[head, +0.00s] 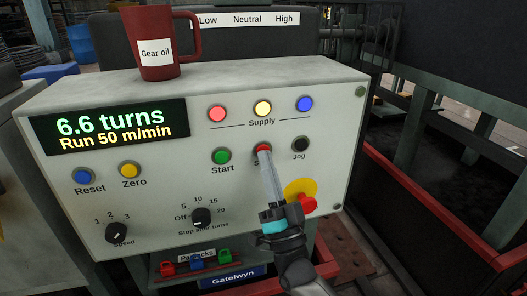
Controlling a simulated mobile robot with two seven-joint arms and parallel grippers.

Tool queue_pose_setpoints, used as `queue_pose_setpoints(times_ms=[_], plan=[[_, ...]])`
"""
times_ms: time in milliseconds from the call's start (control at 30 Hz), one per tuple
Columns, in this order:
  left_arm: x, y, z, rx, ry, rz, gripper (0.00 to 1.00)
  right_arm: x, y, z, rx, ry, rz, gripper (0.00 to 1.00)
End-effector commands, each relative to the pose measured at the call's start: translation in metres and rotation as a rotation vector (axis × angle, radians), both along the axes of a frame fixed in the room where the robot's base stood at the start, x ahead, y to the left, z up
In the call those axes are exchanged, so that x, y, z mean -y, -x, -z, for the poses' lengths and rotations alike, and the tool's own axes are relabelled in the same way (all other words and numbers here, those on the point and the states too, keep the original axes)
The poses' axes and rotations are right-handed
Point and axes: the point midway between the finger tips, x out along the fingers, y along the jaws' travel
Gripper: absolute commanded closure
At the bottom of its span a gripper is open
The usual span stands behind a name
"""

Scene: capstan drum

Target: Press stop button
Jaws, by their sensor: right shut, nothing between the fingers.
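The stop button (263,147) is a small red button on the grey control panel, between the green Start button (221,156) and the black Jog button (301,144). My right gripper (265,156) is shut and empty, with its tips at the stop button and covering part of it and its label. I cannot tell whether the tips touch it or how far it is pressed. The display (110,127) reads "6.6 turns" and "Run 50 m/min". My left gripper is not in view.
A red emergency knob on a yellow base (302,188) sits close to the right of my gripper. A dark red "Gear oil" mug (156,28) stands on top of the panel box. Supply lamps, two dials and the blue Reset (82,176) and yellow Zero buttons are around it.

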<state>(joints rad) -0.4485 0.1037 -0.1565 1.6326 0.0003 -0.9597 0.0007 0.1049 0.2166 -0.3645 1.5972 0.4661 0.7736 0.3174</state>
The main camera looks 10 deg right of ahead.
Motion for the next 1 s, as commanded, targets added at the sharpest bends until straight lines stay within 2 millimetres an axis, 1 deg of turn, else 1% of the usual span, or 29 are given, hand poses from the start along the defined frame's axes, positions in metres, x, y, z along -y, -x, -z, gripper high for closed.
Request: queue_pose_setpoints(times_ms=[500, 700, 867, 1000], plan=[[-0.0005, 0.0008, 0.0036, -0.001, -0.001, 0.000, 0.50, -0.0001, -0.0067, 0.0000, 0.001, -0.001, 0.000, 1.00], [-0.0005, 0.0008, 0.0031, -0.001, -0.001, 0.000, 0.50, -0.0001, -0.0065, -0.0002, 0.000, 0.000, 0.000, 1.00], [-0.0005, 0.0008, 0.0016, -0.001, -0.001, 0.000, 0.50, 0.0000, -0.0046, -0.0003, -0.001, 0.000, 0.000, 1.00], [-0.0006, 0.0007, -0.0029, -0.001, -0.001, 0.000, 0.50, 0.0001, 0.0015, -0.0007, -0.002, 0.001, 0.000, 1.00]])
